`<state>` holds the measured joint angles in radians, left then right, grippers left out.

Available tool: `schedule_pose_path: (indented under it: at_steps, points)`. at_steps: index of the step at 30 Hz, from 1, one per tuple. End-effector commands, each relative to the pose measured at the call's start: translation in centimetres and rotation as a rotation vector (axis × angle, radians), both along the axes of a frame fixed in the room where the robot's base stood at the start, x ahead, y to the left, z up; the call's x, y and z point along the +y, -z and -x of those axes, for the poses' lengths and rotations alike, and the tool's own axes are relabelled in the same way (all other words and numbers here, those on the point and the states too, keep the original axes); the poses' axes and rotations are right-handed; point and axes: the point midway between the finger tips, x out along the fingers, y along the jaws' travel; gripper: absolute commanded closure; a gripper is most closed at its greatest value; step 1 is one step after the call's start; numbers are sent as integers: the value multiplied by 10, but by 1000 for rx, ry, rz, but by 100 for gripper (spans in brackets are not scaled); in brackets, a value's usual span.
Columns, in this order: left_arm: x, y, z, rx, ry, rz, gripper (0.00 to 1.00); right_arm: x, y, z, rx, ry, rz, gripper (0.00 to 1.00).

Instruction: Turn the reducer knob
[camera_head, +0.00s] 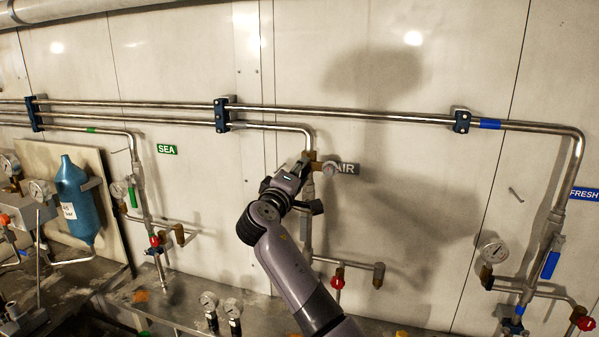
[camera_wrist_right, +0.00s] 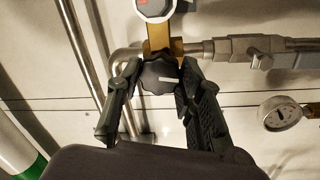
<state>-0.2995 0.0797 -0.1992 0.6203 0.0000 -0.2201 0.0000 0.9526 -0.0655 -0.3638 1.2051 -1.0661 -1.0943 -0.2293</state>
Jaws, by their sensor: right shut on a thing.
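The reducer knob (camera_wrist_right: 160,76) is a dark, lobed knob with a white mark, in the right wrist view. It sits against a brass fitting (camera_wrist_right: 163,45) on the pipe. My right gripper (camera_wrist_right: 156,88) has one black finger on each side of the knob and is shut on it. In the head view my right gripper (camera_head: 297,178) reaches up to the brass fitting on the pipe beside the AIR label (camera_head: 346,168). There the gripper hides the knob. My left gripper is in neither view.
Steel pipes (camera_head: 370,115) run along the pale wall. Below the gripper is a red valve (camera_head: 337,282). A pressure gauge (camera_wrist_right: 280,113) is at the right in the wrist view. A blue bottle (camera_head: 78,205) stands at the left. The wall right of the AIR label is mostly clear.

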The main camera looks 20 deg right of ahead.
Motion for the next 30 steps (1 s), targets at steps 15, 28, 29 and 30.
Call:
schedule_pose_path:
  at_steps: [15,28,29,30]
  points:
    - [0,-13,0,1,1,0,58,1,0,0,162,-3,242,94]
    - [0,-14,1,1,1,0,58,1,1,0,183,-4,273,94]
    - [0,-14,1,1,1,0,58,1,1,0,183,-4,273,94]
    - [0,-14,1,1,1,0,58,1,1,0,183,-4,272,94]
